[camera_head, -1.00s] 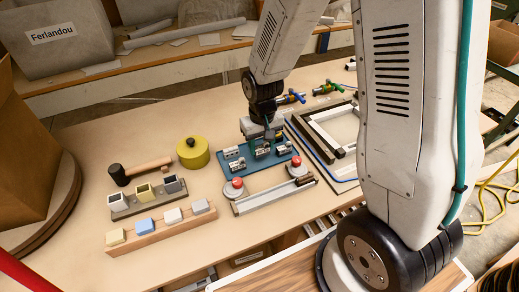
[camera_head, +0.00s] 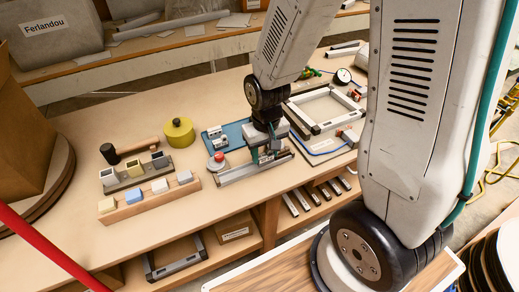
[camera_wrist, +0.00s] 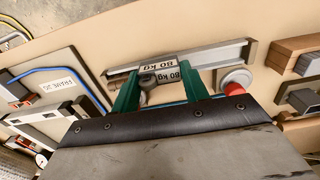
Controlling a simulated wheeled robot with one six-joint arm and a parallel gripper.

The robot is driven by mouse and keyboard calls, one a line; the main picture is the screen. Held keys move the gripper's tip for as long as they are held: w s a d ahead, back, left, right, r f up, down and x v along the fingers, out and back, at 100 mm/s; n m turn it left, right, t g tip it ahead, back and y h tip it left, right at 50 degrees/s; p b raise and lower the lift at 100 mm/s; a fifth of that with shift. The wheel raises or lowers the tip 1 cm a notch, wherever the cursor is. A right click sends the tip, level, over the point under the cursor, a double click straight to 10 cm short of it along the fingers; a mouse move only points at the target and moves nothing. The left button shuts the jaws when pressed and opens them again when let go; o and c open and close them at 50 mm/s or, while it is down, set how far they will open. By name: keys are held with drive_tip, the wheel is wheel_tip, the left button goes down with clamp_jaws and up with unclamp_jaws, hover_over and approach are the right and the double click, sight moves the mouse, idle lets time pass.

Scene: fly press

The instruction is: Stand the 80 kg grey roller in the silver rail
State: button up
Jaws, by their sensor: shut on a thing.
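The silver rail (camera_head: 236,174) lies along the near side of the workbench; it also shows in the wrist view (camera_wrist: 222,55). My gripper (camera_head: 264,157) is low over the right part of the rail. In the wrist view its green fingers (camera_wrist: 160,90) are shut on the grey roller (camera_wrist: 149,82), with "80 kg" labels between and beside them. The roller is at the rail, but whether it touches or sits in it I cannot tell. The blue tray (camera_head: 235,128) lies just behind, with pale rollers (camera_head: 217,139) at its left; my arm hides its right part.
A hammer (camera_head: 128,150), yellow tin (camera_head: 179,132) and wooden block holder (camera_head: 150,197) are to the left. A silver frame (camera_head: 328,108) lies to the right. Bench between the holder and rail is clear.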

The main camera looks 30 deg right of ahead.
drive_tip(key=shift+w+a+f, duration=0.6)
drive_tip(key=shift+f, duration=0.1)
drive_tip(key=shift+w+a+f, duration=0.4)
drive_tip(key=shift+w+f, duration=0.2)
drive_tip(key=shift+w, duration=0.1)
drive_tip(key=shift+f, duration=0.85)
idle(1.1)
drive_tip(key=o, duration=1.1)
drive_tip(key=shift+o, duration=0.2)
drive_tip(key=shift+r, duration=0.1)
wheel_tip(320, 180, up, 7)
idle(0.3)
idle(0.4)
